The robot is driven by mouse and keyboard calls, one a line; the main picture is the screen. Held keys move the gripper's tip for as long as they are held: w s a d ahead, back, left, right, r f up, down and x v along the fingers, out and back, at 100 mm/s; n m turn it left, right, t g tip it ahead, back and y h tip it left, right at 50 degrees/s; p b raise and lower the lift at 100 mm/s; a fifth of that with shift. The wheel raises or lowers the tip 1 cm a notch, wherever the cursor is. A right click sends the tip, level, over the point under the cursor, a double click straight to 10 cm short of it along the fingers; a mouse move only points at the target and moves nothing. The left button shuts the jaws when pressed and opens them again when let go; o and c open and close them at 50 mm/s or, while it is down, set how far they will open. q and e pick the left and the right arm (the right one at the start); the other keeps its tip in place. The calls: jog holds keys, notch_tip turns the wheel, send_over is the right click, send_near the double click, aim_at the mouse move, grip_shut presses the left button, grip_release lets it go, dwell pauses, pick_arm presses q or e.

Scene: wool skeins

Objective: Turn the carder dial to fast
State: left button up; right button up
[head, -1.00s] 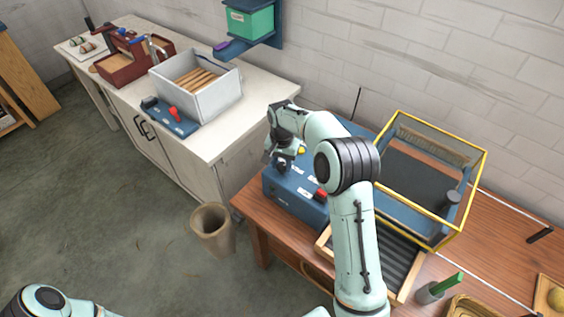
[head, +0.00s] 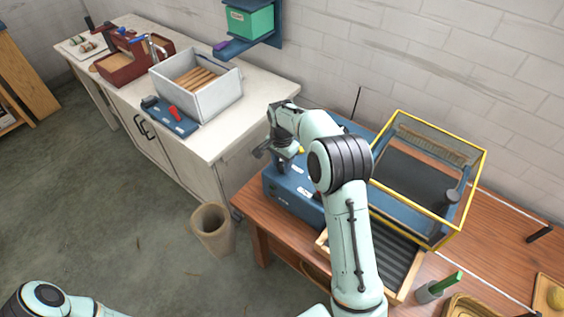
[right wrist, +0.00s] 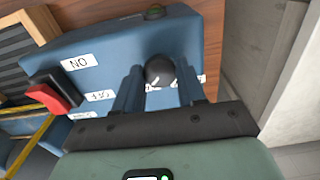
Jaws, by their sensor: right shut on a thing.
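The carder (head: 290,197) is a blue machine on the wooden table, with a yellow-framed guard behind. Its dial (right wrist: 157,69) is a round black knob with a white mark, on the blue panel in the right wrist view. My right gripper (right wrist: 160,75) is shut on the dial, one finger on each side. White labels near the dial are partly hidden by the fingers, so I cannot read its setting. In the head view my right gripper (head: 284,165) is over the panel's left end and hides the dial. My left gripper is out of view.
A red rocker switch (right wrist: 53,95) with white labels sits on the same panel, left of the fingers. The yellow-framed guard (head: 431,184) stands close to my right arm. A bin (head: 212,228) stands on the floor. A white counter (head: 225,143) runs along the left.

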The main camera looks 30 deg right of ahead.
aim_at(282, 165)
jog(key=o, duration=1.1)
jog(key=shift+c, duration=0.2)
notch_tip(282, 165, up, 13)
jog(key=shift+r, duration=0.2)
